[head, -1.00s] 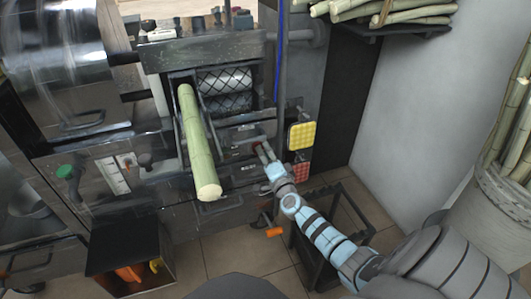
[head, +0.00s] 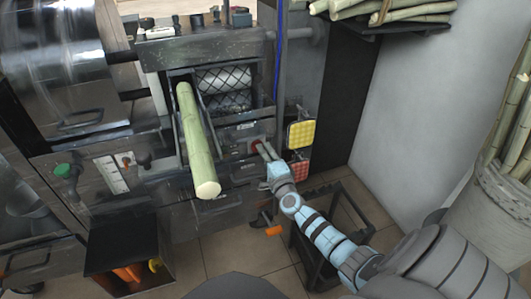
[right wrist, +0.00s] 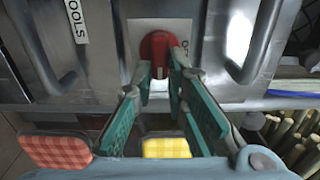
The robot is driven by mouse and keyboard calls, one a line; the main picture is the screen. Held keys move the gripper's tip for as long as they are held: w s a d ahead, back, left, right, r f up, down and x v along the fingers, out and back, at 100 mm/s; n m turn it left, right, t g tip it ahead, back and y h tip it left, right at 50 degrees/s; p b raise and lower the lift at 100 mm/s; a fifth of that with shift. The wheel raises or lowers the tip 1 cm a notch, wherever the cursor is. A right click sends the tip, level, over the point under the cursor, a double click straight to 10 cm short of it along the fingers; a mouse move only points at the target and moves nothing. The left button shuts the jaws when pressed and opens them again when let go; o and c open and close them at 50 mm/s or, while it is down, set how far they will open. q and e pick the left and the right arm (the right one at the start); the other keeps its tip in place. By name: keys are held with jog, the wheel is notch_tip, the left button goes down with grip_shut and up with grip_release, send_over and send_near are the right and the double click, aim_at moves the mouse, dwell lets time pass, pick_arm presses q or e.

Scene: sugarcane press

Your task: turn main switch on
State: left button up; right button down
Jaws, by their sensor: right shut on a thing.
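The main switch is a red round knob (right wrist: 157,48) on a pale plate on the metal machine front. It shows in the head view (head: 256,144) as a small red spot, partly covered by the fingers. My right gripper (right wrist: 160,72) is shut on the knob, one teal finger on each side of it. In the head view my right gripper (head: 264,151) reaches the machine front from the lower right. The plate's marking is partly hidden, so I cannot read the knob's setting. My left gripper is not in view.
A sugarcane stalk (head: 198,145) lies in the press feed, left of my gripper. Yellow (head: 301,133) and red (head: 299,169) checked pads are close on the right. A dark frame (head: 347,216) stands on the floor below my arm. A green button (head: 64,170) is far left.

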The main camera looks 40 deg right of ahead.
jog(key=shift+f, duration=0.1)
jog(key=c, duration=1.6)
grip_release()
jog(key=shift+s, duration=0.15)
jog(key=v, duration=1.2)
